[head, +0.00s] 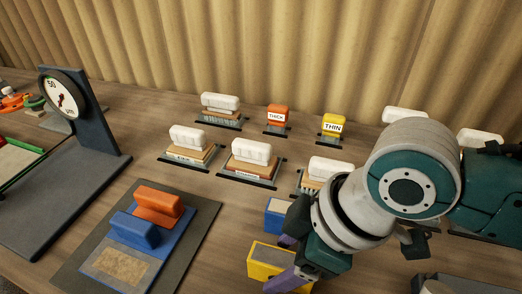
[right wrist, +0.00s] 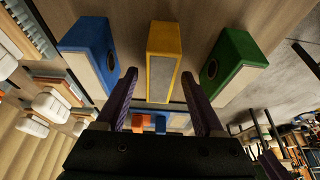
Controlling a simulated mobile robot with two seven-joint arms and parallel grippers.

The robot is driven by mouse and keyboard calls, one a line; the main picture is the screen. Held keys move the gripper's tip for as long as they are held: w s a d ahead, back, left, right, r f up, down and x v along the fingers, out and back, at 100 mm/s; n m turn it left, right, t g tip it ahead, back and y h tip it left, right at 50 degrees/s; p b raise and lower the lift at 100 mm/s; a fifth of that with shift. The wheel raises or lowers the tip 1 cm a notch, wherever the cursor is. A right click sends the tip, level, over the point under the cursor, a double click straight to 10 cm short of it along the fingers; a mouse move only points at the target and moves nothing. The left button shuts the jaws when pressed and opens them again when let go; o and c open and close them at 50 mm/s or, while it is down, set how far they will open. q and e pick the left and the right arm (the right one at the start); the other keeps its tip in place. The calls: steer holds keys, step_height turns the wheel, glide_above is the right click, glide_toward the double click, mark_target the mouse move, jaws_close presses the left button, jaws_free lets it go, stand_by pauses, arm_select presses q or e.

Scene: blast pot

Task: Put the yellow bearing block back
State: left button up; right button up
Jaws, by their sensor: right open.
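In the right wrist view the yellow block (right wrist: 163,45) lies between a blue block and a green block. My right gripper (head: 274,264) is open, with its purple fingers by the yellow block. In the right wrist view the gripper's fingertips (right wrist: 159,78) show on either side of the yellow block's near end. I cannot tell whether they touch it. My arm hides part of the block in the head view. My left gripper is not in view.
The blue block (right wrist: 92,55) and green block (right wrist: 232,62) flank the yellow one closely. A grey mat (head: 195,235) holds an orange and a blue handled piece. A dial gauge stand (head: 90,110) rises at left. White-topped blocks (head: 250,150) on dark stands fill the back.

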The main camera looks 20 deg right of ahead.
steer(key=p+v, duration=0.2)
steer(key=v, duration=0.8)
steer(key=shift+d+r, duration=0.1)
steer(key=shift+r, duration=0.1)
steer(key=shift+s+d+r, duration=0.15)
steer(key=shift+r, duration=0.35)
steer(key=shift+p, duration=0.3)
